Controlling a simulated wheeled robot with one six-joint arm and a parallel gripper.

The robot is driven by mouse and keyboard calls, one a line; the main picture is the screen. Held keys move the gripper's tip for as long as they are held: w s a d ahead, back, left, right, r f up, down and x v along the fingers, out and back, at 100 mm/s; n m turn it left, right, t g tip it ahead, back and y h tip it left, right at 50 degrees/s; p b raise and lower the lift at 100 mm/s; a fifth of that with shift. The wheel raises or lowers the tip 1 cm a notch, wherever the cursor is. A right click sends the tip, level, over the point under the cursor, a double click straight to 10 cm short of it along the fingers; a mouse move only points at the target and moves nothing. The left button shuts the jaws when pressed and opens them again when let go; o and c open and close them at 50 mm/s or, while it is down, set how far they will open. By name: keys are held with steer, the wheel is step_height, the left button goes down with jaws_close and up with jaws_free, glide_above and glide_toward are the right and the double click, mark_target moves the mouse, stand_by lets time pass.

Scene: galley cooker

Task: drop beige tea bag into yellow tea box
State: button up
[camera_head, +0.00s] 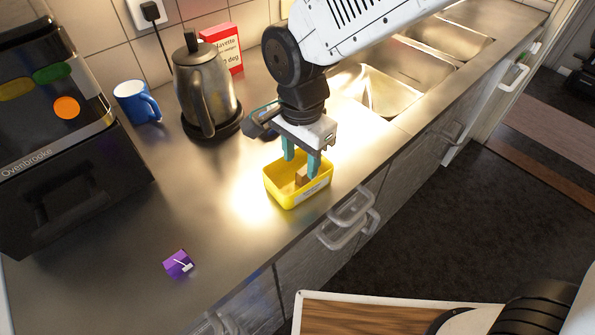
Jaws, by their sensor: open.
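The yellow tea box (284,203) is an open tray with a pale label, standing near the counter's front edge. My gripper (301,172) points down over it, its two teal fingers apart and reaching inside the rim. The beige tea bag (301,178) shows as a small brownish piece inside the box, between the fingers. The right finger partly covers it. Whether it lies flat on the box floor or touches a finger, I cannot tell.
A purple tea bag (178,263) lies on the counter at front left. A kettle (205,88), a blue mug (136,101) and a red box (226,48) stand behind. A black oven (65,185) is at left, sinks (390,90) at right. Counter between the purple bag and the yellow box is clear.

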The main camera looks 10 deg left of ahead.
step_height(320, 180, up, 8)
steer(key=shift+f, duration=0.15)
stand_by(0.6)
steer(key=s+d+r+n, duration=0.1)
steer(key=s+d+n, duration=0.1)
steer(key=d, duration=0.8)
steer(key=s+d+r+n, duration=0.2)
steer(key=s+d, duration=0.3)
steer(key=d, duration=0.5)
steer(key=s+d+r+n+t, duration=0.1)
steer(key=s+d+n, duration=0.2)
steer(key=d, duration=0.7)
steer(key=shift+s+d+r+n, duration=0.15)
steer(key=shift+s+r+n, duration=0.2)
steer(key=shift+s, duration=0.4)
